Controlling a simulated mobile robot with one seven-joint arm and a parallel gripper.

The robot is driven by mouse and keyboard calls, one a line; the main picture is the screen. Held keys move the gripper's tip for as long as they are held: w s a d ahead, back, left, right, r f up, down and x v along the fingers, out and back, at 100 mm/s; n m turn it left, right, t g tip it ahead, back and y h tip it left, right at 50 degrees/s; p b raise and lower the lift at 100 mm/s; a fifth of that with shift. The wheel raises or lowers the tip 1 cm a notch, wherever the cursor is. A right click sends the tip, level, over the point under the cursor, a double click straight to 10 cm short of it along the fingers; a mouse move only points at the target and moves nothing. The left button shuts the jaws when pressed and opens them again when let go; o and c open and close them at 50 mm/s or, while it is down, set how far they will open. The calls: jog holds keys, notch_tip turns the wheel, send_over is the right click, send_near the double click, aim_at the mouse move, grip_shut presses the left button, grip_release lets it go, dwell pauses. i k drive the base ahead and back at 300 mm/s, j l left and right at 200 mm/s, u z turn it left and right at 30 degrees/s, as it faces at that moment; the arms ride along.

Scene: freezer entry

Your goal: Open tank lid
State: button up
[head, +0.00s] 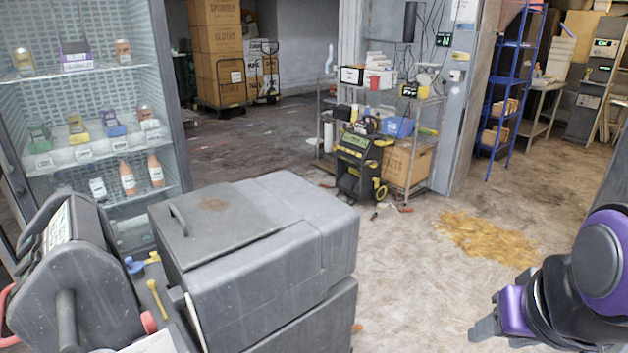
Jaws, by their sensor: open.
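The grey tank (280,265) stands in the lower middle of the head view. Its flat lid (235,225) lies closed on top, with a brown stain and a slim bar handle (179,219) near its left edge. My gripper (483,327) is at the lower right, at the end of my purple and black arm. It is well to the right of the tank, apart from the lid, with open floor between them. I see nothing in it, but its fingers are small and partly hidden.
A grey machine (75,270) stands close to the tank's left, with a yellow tool (158,298) between them. A glass-fronted cabinet (95,105) is behind. A cluttered metal shelf cart (405,150) stands farther back.

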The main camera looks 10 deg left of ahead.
aim_at(199, 226)
jog(key=i+u, duration=0.15)
jog(key=u, duration=0.25)
jog(key=i+l+u, duration=0.1)
jog(key=u, duration=0.3)
jog(key=i+l+u, duration=0.1)
jog(key=u, duration=0.3)
